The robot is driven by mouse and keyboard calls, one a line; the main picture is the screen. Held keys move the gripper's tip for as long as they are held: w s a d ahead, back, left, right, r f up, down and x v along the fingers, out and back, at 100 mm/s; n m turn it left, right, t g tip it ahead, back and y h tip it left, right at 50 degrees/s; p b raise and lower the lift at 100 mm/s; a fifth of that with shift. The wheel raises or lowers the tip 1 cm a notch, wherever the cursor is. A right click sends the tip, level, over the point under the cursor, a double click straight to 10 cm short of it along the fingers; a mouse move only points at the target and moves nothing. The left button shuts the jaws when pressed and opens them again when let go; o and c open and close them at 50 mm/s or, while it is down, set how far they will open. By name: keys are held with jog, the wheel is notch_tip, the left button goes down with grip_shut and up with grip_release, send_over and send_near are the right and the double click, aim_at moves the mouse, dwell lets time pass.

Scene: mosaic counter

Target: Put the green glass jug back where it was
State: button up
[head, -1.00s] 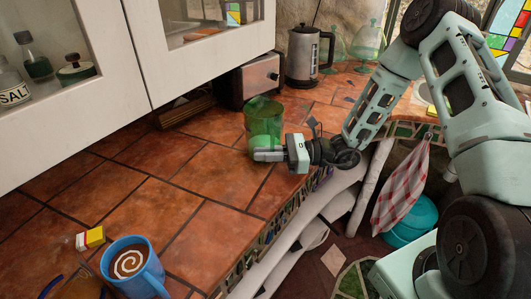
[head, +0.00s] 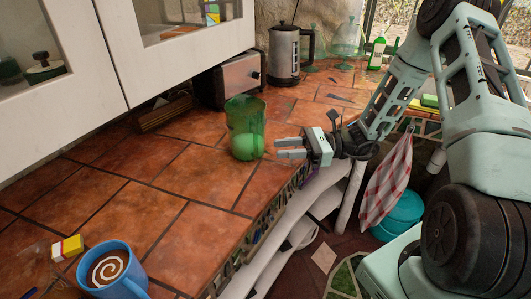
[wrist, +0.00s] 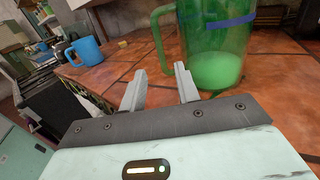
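The green glass jug (head: 245,115) stands upright on the tiled counter, left of my gripper in the head view. It is see-through, with a paler green content in its lower part. In the wrist view the jug (wrist: 215,50) stands just beyond the fingertips, with its handle on the left and a blue band near the top. My gripper (head: 278,148) is open and empty, its two fingers apart and pointing towards the jug's lower right side. A small gap shows between the fingertips and the jug.
A toaster (head: 230,76) and a steel kettle (head: 285,55) stand behind the jug. A blue mug (head: 110,271) and a small yellow and white box (head: 67,247) are at the front left. Cabinets overhang the left side. The counter (head: 190,185) in front of the jug is bare.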

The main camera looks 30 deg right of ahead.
jog(key=shift+v, duration=1.05)
jog(key=shift+s+a, duration=0.1)
jog(key=shift+s, duration=0.05)
jog(key=s+a+n+g, duration=0.1)
jog(key=a+n+g, duration=0.1)
jog(key=a, duration=0.1)
jog(key=s+a+r+n+g+h, duration=0.1)
jog(key=s+a+n+g, duration=0.1)
jog(key=a+g, duration=0.1)
jog(key=s+a+r+n+g, duration=0.1)
jog(key=s+a+n+g, duration=0.1)
jog(key=a+n, duration=0.1)
jog(key=shift+s+r+g+h, duration=0.15)
jog(key=shift+r+g+h, duration=0.15)
jog(key=shift+h, duration=0.1)
jog(key=s+a+r+n+h, duration=0.2)
jog(key=s+a+n+h, duration=0.2)
jog(key=s+n+h, duration=0.3)
jog(key=s+a+r+n+t+h, duration=0.1)
jog(key=s+a+r+n+h, duration=0.2)
jog(key=s+n, duration=0.8)
jog(key=a+n+h, duration=0.2)
jog(key=n+h, duration=0.2)
jog(key=shift+n+h, duration=0.3)
jog(key=shift+n, duration=0.1)
jog(key=shift+a, duration=0.1)
